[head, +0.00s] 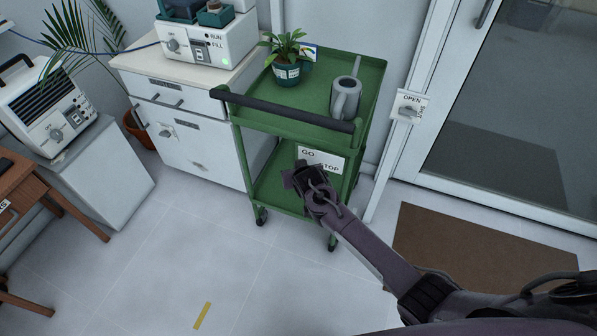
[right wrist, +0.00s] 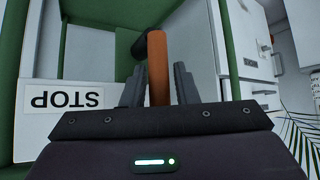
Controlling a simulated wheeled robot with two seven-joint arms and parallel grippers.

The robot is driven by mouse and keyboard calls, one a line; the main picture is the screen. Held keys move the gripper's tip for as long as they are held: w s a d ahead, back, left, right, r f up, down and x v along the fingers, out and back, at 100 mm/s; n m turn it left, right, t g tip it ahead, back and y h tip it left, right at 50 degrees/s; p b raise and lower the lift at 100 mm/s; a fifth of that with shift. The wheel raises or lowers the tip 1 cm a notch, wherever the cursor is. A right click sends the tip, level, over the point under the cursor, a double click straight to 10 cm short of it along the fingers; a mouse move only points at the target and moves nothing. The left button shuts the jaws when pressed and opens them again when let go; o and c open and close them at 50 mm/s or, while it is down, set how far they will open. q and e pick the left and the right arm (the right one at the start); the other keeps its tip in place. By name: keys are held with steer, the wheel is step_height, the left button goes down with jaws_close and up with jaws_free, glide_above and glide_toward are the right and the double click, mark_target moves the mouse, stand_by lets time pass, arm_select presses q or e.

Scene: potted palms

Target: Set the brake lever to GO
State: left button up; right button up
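A white plate (head: 335,160) lettered GO and STOP is on the near side of the green cart (head: 357,127), below its top. STOP shows upside down on the plate in the right wrist view (right wrist: 66,97). My right gripper (head: 297,177) is in front of the plate's lower left part and hides the lever in the head view. In the right wrist view, an orange-brown lever (right wrist: 158,65) stands between the fingers, with a slight gap visible beside it. The lever's setting cannot be told. My left gripper is not in view.
The cart's dark handle bar (head: 285,110) runs above the plate. A potted plant (head: 287,72) and a grey watering can (head: 345,98) stand on the cart. A white cabinet (head: 190,150) is left, a doormat (head: 480,250) right.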

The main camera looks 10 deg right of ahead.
steer(key=shift+o, duration=1.1)
steer(key=shift+s+r, duration=0.1)
steer(key=p+v, duration=0.1)
steer(key=v, duration=0.6)
steer(key=shift+s+r, duration=0.2)
steer(key=shift+s, duration=0.05)
steer(key=s+d+f+n+g+p, duration=0.1)
steer(key=s+d+f+g, duration=0.15)
steer(key=s+f, duration=0.7)
steer(key=s+d+f+n+g+p, duration=0.1)
steer(key=s+d+f, duration=0.4)
steer(key=f, duration=0.8)
steer(key=s+f+g, duration=0.1)
steer(key=s+f, duration=0.3)
steer(key=s, duration=0.7)
steer(key=s+d+f+g, duration=0.1)
steer(key=s+f, duration=0.3)
steer(key=s, duration=0.6)
steer(key=s+d+f+g+p, duration=0.1)
steer(key=s+f, duration=0.4)
steer(key=s, duration=0.6)
steer(key=shift+s+d+g, duration=0.2)
steer(key=shift+s+g, duration=0.2)
steer(key=shift+g, duration=0.35)
